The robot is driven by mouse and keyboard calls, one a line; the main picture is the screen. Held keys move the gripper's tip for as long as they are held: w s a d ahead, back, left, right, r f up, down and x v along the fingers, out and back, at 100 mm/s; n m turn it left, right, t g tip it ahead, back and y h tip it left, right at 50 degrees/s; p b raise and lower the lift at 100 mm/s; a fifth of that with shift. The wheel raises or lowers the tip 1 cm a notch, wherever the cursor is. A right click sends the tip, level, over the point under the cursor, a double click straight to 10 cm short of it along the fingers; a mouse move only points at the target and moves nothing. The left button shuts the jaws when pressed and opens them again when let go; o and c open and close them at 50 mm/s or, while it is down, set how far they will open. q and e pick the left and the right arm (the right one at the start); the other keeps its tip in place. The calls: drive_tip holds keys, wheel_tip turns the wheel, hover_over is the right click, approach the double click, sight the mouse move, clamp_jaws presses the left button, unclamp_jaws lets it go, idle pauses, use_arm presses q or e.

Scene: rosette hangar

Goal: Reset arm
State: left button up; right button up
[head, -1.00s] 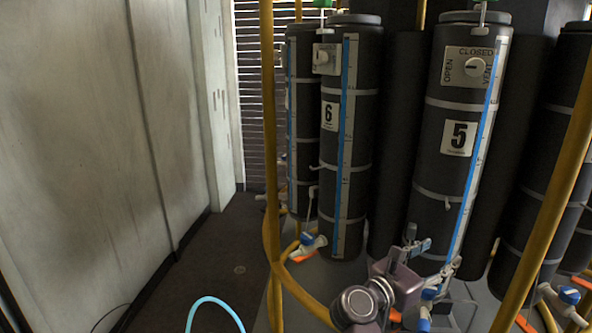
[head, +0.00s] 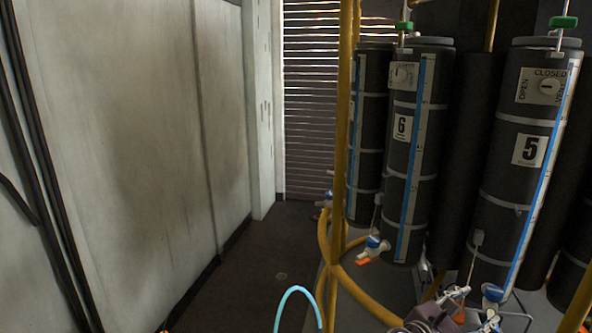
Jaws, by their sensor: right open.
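My right gripper (head: 442,280) is low in the head view, in front of the foot of the tank marked 5 (head: 505,190). Its jaws are open and I see nothing between them. Much of its wrist is cut off by the bottom edge. It is close to a blue-and-white valve (head: 492,293) at that tank's base; I cannot tell whether they touch. My left gripper is not in the picture.
A tank marked 6 (head: 405,180) stands left of tank 5. Yellow pipes (head: 341,130) rise in front of the tanks. A light blue hose (head: 290,292) arches at the bottom. A pale wall (head: 130,140) fills the left, with bare dark floor (head: 260,250) beside it.

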drive_tip(key=s+a+f+m+g+y, duration=0.1)
drive_tip(key=s+a+f+m+y, duration=0.25)
drive_tip(key=s+f+m, duration=0.4)
drive_tip(key=s+a+f+m+g+y, duration=0.15)
drive_tip(key=s+f+m+y, duration=0.25)
drive_tip(key=s+f, duration=0.55)
drive_tip(key=s+a+f+m+g+y, duration=0.1)
drive_tip(key=s+a+f+m+y, duration=0.25)
drive_tip(key=s+a, duration=0.35)
drive_tip(key=s+a+f+m+g+y, duration=0.1)
drive_tip(key=s+a+f+m+y, duration=0.1)
drive_tip(key=s+a+m+y, duration=0.35)
drive_tip(key=s+f+n+h+b, duration=0.2)
drive_tip(key=s+f, duration=0.1)
drive_tip(key=f, duration=2.4)
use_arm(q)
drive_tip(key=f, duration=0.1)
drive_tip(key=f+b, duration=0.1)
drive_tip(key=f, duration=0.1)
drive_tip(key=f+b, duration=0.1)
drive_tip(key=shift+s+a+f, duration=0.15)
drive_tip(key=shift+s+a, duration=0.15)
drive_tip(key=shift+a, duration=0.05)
use_arm(e)
drive_tip(key=s+d+f+g, duration=0.2)
drive_tip(key=s+f, duration=1.5)
drive_tip(key=f, duration=0.1)
drive_tip(key=shift+s+f, duration=0.25)
